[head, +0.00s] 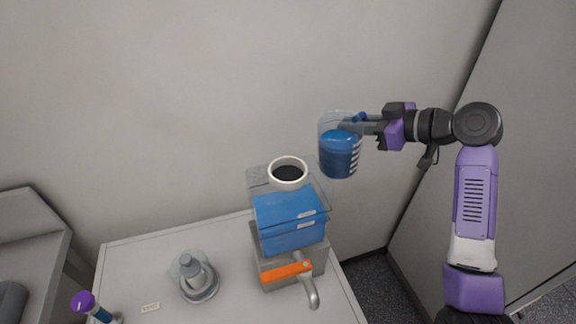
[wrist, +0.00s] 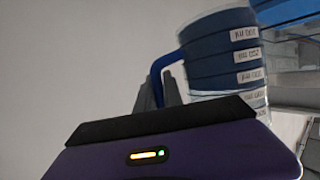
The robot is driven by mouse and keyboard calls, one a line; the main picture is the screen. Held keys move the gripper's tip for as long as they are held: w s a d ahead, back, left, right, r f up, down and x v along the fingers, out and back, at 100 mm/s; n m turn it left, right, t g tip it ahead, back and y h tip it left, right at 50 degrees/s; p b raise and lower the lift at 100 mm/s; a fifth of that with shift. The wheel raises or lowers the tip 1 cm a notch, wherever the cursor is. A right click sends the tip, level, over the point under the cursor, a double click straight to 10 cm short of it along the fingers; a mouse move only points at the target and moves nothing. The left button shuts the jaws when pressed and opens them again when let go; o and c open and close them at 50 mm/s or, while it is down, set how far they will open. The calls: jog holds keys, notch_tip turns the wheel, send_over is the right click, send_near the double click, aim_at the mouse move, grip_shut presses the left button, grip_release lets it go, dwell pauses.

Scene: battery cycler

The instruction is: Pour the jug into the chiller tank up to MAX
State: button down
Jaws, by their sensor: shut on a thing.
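The clear jug (head: 340,152) holds blue liquid and hangs in the air to the upper right of the chiller tank. Its body looks nearly upright in the head view. White label strips run down its side in the wrist view (wrist: 247,55). My gripper (head: 361,126) is shut on the jug's blue handle (wrist: 166,66). The chiller tank (head: 290,222) shows a blue body with two small pale labels on its front, too small to read. A white round filler ring (head: 288,161) with a dark opening sits at its back. No liquid stream shows.
The tank stands on a grey unit with an orange band (head: 286,271) and a grey pipe (head: 311,291), on a pale bench (head: 225,314). The wall is behind.

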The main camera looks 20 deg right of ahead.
aim_at(340, 137)
jog(key=s+a+r+n+t+h+p, duration=0.1)
jog(key=a+r+n+h+p, duration=0.1)
jog(key=r, duration=0.8)
jog(key=shift+s+a+r+n+p, duration=0.2)
jog(key=shift+a+r+n+p, duration=0.05)
jog(key=shift+a+n+p, duration=0.5)
jog(key=shift+s+a+r+n+h, duration=0.3)
jog(key=shift+a+r+h, duration=0.1)
jog(key=shift+a+r, duration=0.3)
jog(key=shift+s+a+r+n+t+h+b, duration=0.2)
jog(key=shift+a+n+h+b, duration=0.25)
jog(key=shift+b, duration=0.45)
jog(key=shift+s+a+r+n+t+h+b, duration=0.15)
jog(key=shift+s+a+n+t+h+b, duration=0.2)
jog(key=shift+n+b, duration=0.4)
jog(key=shift+s+a+r+n+t+h+b, duration=0.15)
jog(key=shift+a+n+t+h+b, duration=0.2)
jog(key=shift+b, duration=0.65)
dwell(2.9)
